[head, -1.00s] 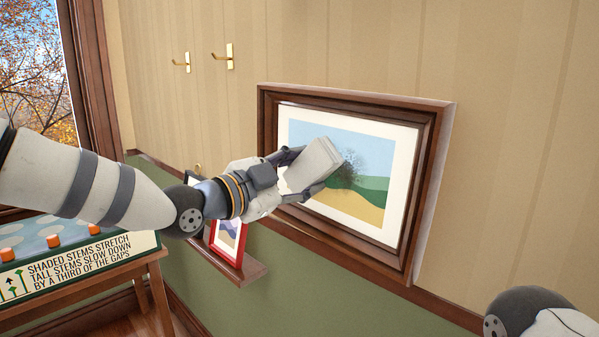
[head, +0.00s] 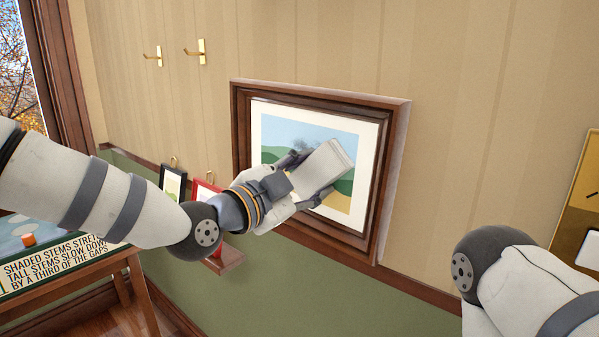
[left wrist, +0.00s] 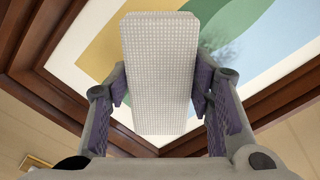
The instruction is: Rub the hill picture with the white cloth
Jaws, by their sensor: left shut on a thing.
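The hill picture (head: 371,140) hangs on the wall in a dark brown frame with a white mat. It shows blue sky, green hills and yellow ground, and it also fills the back of the left wrist view (left wrist: 100,55). A dark grey smudge (head: 303,143) shows at the upper left of the cloth. My left gripper (head: 305,180) is shut on the white cloth (head: 330,163), a folded, textured pad, which also shows between the fingers in the left wrist view (left wrist: 159,75). The cloth is in front of the picture; I cannot tell whether it touches. My right gripper is out of view.
Two brass hooks (head: 201,52) are above. A table with a lettered sign (head: 65,265) stands at the lower left. A yellowish panel (head: 573,205) is at the right edge.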

